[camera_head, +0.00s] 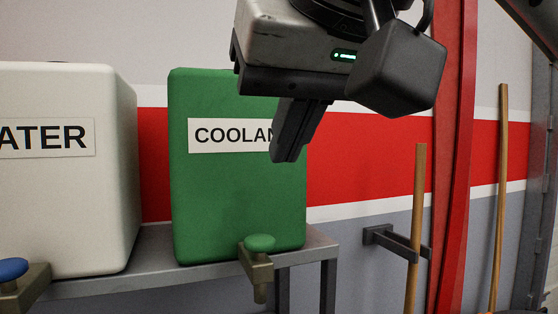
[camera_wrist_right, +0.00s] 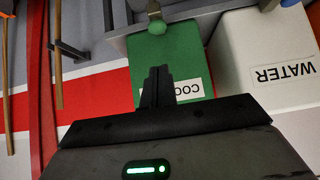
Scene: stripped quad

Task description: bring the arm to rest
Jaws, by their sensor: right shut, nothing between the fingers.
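My right gripper (camera_head: 287,157) hangs in front of the upper right part of the green coolant tank (camera_head: 220,205) in the head view, with its fingers together and empty. It hides the end of the tank's label. In the right wrist view the closed fingers (camera_wrist_right: 157,72) point at the green tank (camera_wrist_right: 150,50), which sits behind them. I cannot tell whether the fingers touch the tank or how wide the gap is. My left gripper is not in view.
A white water tank (camera_head: 65,205) stands left of the green one on a grey metal shelf (camera_head: 325,243). A green-knobbed tap (camera_head: 259,243) and a blue-knobbed tap (camera_head: 13,269) stick out in front. Right are a red post (camera_head: 456,150) and wooden poles (camera_head: 416,215); a wall bracket (camera_head: 385,238) juts out.

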